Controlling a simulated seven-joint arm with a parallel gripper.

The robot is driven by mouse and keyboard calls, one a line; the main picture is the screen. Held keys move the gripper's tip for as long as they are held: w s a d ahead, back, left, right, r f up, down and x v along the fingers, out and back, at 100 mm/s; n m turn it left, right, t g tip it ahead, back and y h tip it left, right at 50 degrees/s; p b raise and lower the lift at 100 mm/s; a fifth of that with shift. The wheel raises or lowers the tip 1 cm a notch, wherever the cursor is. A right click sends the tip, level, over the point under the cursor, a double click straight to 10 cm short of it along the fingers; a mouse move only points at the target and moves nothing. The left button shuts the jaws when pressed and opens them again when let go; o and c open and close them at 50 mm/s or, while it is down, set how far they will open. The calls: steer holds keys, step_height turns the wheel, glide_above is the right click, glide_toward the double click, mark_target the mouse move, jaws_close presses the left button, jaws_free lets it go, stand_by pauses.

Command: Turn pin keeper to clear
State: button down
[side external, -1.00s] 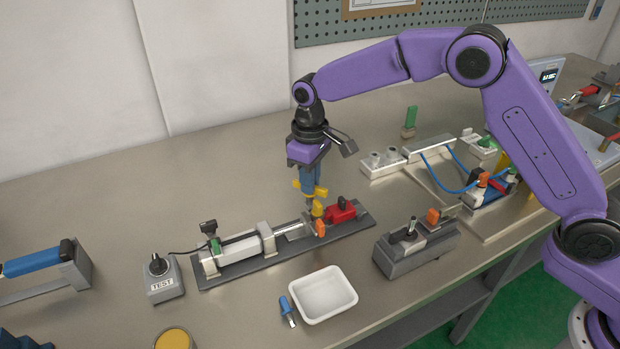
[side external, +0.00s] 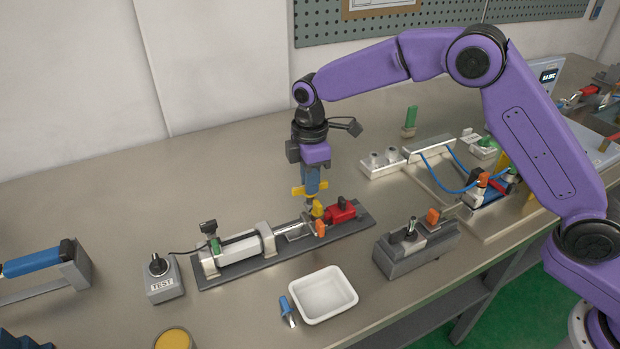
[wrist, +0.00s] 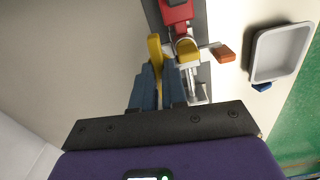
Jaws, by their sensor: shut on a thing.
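The fixture (side external: 225,271) is a long dark base carrying a grey cylinder, a red block (side external: 341,211) and an orange tab (side external: 320,228). A yellow bar (side external: 298,190), apparently the pin keeper, stands above it near the red block. My gripper (side external: 311,190) points down with its blue fingers shut on this bar. The orange tab (wrist: 224,54) sticks out to the right.
A white tray (side external: 351,303) and a blue-handled piece (side external: 286,309) lie in front. A grey box (side external: 160,278) marked TEST stands left. A grey block with an orange lever (side external: 433,217) stands right. Bare bench lies behind the fixture.

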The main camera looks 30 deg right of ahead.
steer(key=shift+r+n, duration=0.1)
steer(key=shift+n, duration=0.5)
steer(key=c, duration=1.2)
jaws_free()
steer(key=shift+o, duration=0.2)
step_height(320, 180, up, 17)
steer(key=shift+r, duration=0.15)
steer(key=s+d+f+m, duration=0.1)
steer(key=s+d+f, duration=0.2)
steer(key=s+d, duration=0.4)
steer(key=s+d+f+m, duration=0.2)
steer(key=s+d+f, duration=0.2)
steer(key=s, duration=1.3)
steer(key=s+d+f+m, duration=0.2)
steer(key=s+d+f, duration=0.1)
steer(key=s+d, duration=0.7)
steer(key=s, duration=0.2)
steer(key=shift+s+d+f, duration=0.25)
steer(key=shift+s+d, duration=0.1)
steer(key=shift+s, duration=0.05)
